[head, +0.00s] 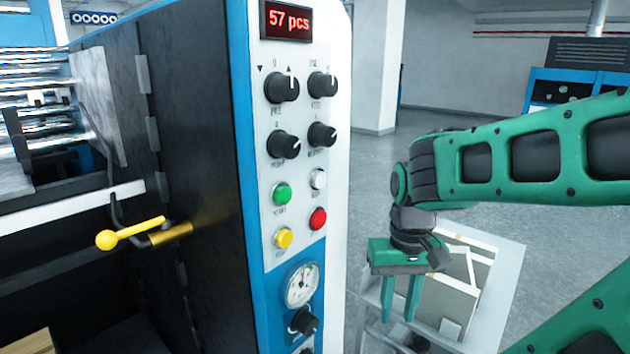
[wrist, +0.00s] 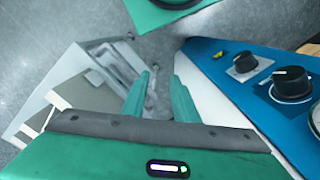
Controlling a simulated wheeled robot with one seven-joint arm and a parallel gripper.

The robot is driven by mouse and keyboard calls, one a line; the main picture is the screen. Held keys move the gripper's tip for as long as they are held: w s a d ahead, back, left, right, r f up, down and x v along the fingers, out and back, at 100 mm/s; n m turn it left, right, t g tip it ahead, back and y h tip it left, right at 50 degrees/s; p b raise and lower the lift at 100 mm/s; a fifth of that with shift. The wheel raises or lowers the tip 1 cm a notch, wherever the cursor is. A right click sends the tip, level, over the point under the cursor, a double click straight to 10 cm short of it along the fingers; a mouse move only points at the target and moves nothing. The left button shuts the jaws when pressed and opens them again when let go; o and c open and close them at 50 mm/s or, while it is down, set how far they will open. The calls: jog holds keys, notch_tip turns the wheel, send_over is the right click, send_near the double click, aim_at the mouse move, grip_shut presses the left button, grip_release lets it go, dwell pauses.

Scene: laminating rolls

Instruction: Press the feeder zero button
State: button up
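A white control panel (head: 292,150) on the blue-edged machine carries four round buttons: a green button (head: 282,194), a white button (head: 318,179), a red button (head: 318,218) and a yellow button (head: 283,238). Their small labels are too blurred to tell which is feeder zero. My gripper (head: 399,312) hangs fingers-down to the right of the panel, apart from it. Its two green fingers also show in the wrist view (wrist: 161,82), spaced apart with nothing between them. The four buttons are not clearly seen in the wrist view.
Four black knobs, one being the upper left knob (head: 281,88), sit above the buttons under a red display (head: 289,20) reading 57 pcs. A gauge (head: 301,285) and a black knob (head: 304,320) are below. A yellow-tipped lever (head: 107,239) juts out left. A pale cart (head: 497,290) stands behind my gripper.

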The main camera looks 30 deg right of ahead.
grip_shut()
dwell(1.4)
